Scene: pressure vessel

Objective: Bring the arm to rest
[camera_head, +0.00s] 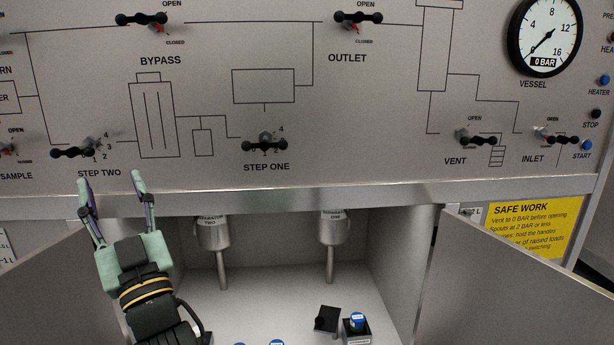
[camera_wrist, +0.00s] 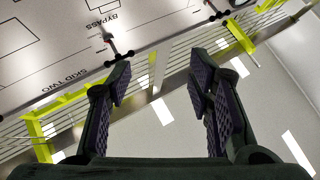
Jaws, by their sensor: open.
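My gripper (camera_head: 91,192) is at the lower left in the head view, raised in front of the panel's lower edge, below the STEP TWO handle (camera_head: 86,149). Its two fingers are spread, with nothing between them. In the wrist view the open fingers (camera_wrist: 159,90) point up past the panel toward the ceiling and a yellow railing (camera_wrist: 40,130). I cannot tell from these frames whether the fingertips touch the panel.
The grey panel (camera_head: 210,80) carries several black valve handles and a round gauge (camera_head: 545,36) marked 0 BAR. Below is an open cabinet with two spouts, a small black box (camera_head: 327,319) and a blue-capped container (camera_head: 357,322). Open doors (camera_head: 500,280) flank it.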

